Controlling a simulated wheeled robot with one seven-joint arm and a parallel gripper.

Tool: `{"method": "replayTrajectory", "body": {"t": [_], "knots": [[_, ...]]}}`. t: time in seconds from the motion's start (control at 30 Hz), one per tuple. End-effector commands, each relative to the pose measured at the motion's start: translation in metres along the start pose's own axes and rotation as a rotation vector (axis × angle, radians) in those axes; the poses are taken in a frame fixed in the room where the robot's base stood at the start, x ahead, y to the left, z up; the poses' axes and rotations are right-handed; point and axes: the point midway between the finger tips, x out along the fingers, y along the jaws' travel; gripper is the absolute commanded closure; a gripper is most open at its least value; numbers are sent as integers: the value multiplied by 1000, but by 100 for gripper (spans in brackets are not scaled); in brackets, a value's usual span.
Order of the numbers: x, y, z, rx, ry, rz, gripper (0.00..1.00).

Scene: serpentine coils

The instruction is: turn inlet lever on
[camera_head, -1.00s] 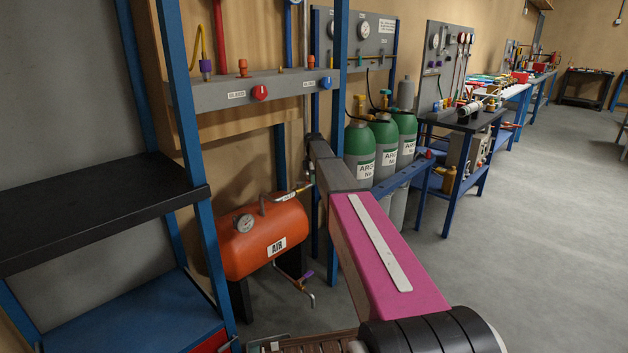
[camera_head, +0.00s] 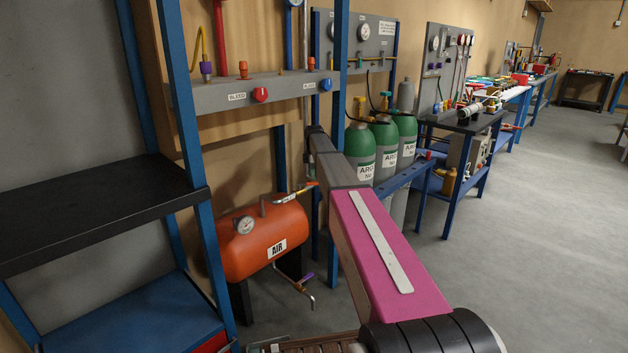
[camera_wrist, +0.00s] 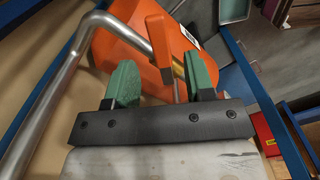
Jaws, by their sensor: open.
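The inlet lever (camera_wrist: 158,42) is an orange-red bar on a brass valve (camera_wrist: 178,66), above the orange air tank (camera_wrist: 122,55). In the wrist view it stands between the two green fingertips of my gripper (camera_wrist: 162,82), nearer the left one. The gripper is open, and I cannot tell whether a finger touches the lever. In the head view the small red lever (camera_head: 311,184) shows at the end of the tank's (camera_head: 265,240) upper pipe, just below the far end of my arm. My fingers cannot be made out there.
A bent steel pipe (camera_wrist: 50,95) runs close on the left in the wrist view. A blue frame post (camera_head: 337,60) and a grey panel with a red bleed knob (camera_head: 261,95) are near my arm. Green argon cylinders (camera_head: 384,145) stand to the right. The right floor is clear.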

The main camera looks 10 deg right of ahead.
Motion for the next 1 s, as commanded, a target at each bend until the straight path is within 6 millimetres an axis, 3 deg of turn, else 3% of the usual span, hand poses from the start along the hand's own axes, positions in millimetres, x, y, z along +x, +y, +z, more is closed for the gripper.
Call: {"method": "replayTrajectory", "body": {"t": [0.1, 0.33, 0.77, 0.8, 0.93, 1.0], "knots": [[-25, 0, 0, 0, 0, 2, 51], [-58, 0, 0, 0, 0, 1, 51], [-69, 0, 0, 0, 0, 0, 51], [-69, 0, 0, 0, 0, 0, 58], [-60, -10, -1, 27, 0, -1, 100], [-46, -26, -2, 74, 0, -2, 100]]}}
